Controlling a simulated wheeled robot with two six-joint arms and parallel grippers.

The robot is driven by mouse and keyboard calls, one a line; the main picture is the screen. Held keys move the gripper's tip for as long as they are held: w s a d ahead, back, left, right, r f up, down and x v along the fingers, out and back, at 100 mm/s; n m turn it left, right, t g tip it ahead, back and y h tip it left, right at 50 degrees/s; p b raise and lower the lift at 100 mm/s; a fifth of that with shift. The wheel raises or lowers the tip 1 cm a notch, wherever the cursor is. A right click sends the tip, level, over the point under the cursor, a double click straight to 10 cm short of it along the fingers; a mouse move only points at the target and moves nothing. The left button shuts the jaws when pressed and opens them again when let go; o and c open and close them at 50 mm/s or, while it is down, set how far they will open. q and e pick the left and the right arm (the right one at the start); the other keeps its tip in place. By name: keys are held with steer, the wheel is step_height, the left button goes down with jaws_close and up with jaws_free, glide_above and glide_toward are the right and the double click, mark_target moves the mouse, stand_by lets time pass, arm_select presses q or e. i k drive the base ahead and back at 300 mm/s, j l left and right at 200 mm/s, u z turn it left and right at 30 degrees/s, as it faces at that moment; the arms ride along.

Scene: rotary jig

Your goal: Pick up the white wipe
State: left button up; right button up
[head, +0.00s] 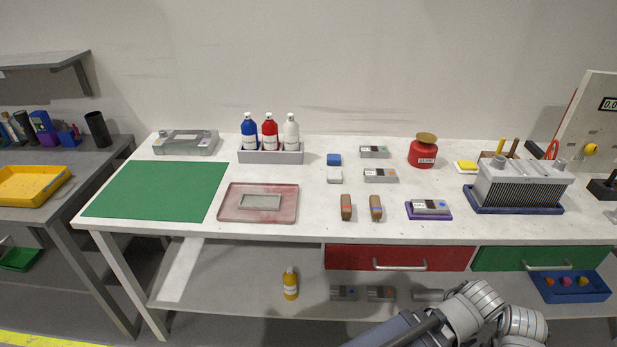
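The white wipe (335,176) is a small pale block lying on the white worktop (290,218), right of the bottle rack. A blue block (334,160) of similar size lies just behind it, apart from it. Nothing touches or covers the wipe. Grey links of one of my arms show at the bottom right, in front of the table and below the worktop. Neither of my grippers can be seen.
A grey rack (271,157) with blue, red and white bottles stands left of the wipe. Grey boxes (380,176) lie to its right and two brown brushes (346,207) in front. A reddish tray (230,211) and green mat (155,190) lie left. Worktop around the wipe is bare.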

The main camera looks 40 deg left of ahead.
mark_target(333, 176)
steer(key=l+u, duration=0.15)
steer(key=u, duration=1.35)
